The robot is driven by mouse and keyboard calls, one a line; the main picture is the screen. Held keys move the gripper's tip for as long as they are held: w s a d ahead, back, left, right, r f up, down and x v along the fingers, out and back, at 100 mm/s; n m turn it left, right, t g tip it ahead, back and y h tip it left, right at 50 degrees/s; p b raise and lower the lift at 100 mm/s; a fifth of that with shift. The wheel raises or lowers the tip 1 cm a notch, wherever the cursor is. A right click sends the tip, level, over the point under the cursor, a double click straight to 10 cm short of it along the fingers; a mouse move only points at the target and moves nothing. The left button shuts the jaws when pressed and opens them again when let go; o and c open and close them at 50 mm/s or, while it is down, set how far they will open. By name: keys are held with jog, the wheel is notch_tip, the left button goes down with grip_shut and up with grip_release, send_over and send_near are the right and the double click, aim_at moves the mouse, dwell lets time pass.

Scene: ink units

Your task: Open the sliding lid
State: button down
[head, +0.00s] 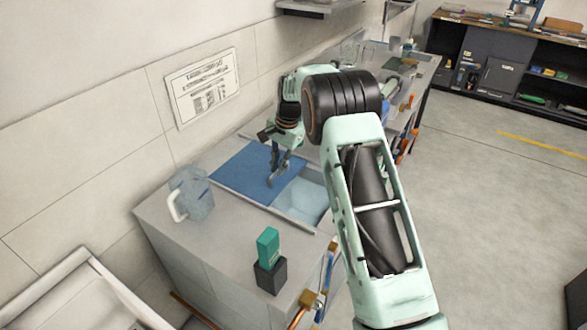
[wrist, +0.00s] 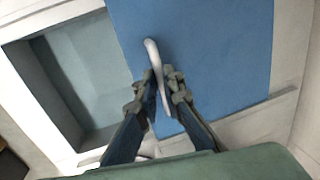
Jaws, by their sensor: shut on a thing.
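The blue sliding lid (head: 245,167) lies flat in the grey counter top (head: 180,236). To its right in the head view is an open light-coloured recess (head: 302,197), so part of the opening is uncovered. The wrist view shows the lid (wrist: 215,45) on the right and the recess (wrist: 90,65) on the left. A pale curved handle (wrist: 151,48) stands near the lid's edge beside the recess. My gripper (wrist: 161,82) is shut on this handle. In the head view my gripper (head: 278,178) is at the lid's right edge; the handle is hard to make out there.
A bluish jug (head: 196,198) with a white handle stands left of the lid. A green item (head: 268,247) stands in a black holder (head: 270,277) near the counter's front. A printed sign (head: 203,87) is on the wall behind. More items crowd the counter's far end.

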aim_at(267, 175)
jog(key=shift+w+a+p, duration=0.3)
jog(key=shift+w+a, duration=0.4)
jog(key=shift+a, duration=0.25)
jog(key=shift+w+a+p, duration=0.3)
jog(key=shift+w+a, duration=0.4)
jog(key=shift+a, duration=0.25)
jog(key=c, duration=2)
grip_release()
jog(key=shift+c, duration=0.2)
notch_tip(267, 175, up, 12)
jog(key=s+d, duration=0.1)
jog(key=d, duration=0.1)
jog(key=shift+s, duration=0.2)
jog(key=shift+f, duration=0.1)
